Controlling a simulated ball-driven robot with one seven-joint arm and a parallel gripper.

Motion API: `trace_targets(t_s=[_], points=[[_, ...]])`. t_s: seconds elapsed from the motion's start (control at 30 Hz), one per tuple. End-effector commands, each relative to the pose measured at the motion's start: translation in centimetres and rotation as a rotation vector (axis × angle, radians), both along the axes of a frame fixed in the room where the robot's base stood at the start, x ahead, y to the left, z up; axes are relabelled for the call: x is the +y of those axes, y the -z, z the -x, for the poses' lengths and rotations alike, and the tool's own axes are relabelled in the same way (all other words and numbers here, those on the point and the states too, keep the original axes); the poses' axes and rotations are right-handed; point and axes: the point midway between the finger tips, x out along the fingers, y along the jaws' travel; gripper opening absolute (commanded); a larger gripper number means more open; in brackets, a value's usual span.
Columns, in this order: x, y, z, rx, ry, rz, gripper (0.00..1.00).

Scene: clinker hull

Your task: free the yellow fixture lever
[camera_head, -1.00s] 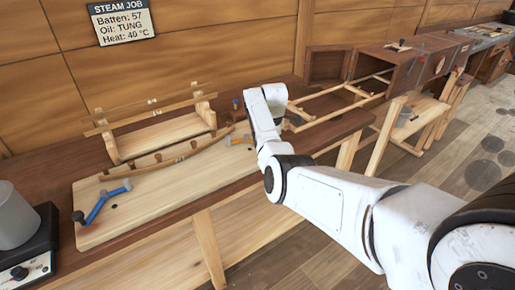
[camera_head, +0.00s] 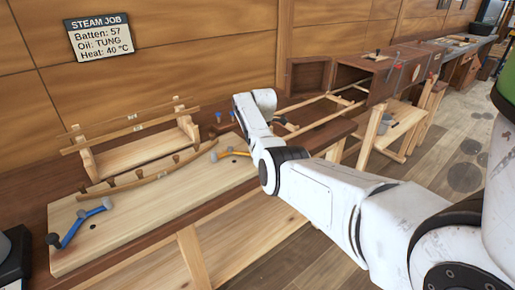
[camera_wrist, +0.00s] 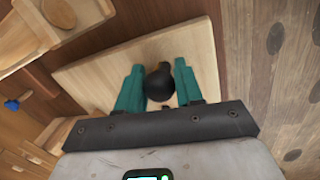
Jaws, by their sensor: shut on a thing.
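My gripper (camera_wrist: 160,86) shows in the wrist view with teal fingers pointing down over the board. It is shut on a black round knob (camera_wrist: 159,83). A curved batten (camera_head: 150,184) runs along pegs on the board. The blue lever (camera_head: 86,224) lies at the board's left end.
A wooden rack (camera_head: 140,149) with long strips stands behind the board. Small blue-topped pegs (camera_head: 218,117) stand near its right end. A wooden frame and open box (camera_head: 312,76) are to the right. A sign (camera_head: 100,35) hangs on the wall. Floor (camera_head: 465,150) is open at right.

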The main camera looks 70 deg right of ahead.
Motion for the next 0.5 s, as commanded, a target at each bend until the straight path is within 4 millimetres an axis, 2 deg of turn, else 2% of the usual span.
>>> trace_targets(t_s=[0.07,0.1,0.33,0.5], points=[[-0.26,-0.09,0.19,-0.002,0.005,0.006,0.0],[-0.27,-0.09,0.19,-0.002,0.005,0.006,0.39],[-0.18,-0.08,0.09,-0.002,0.003,0.004,0.6],[-0.12,-0.06,0.04,-0.002,0.002,0.004,0.6]])
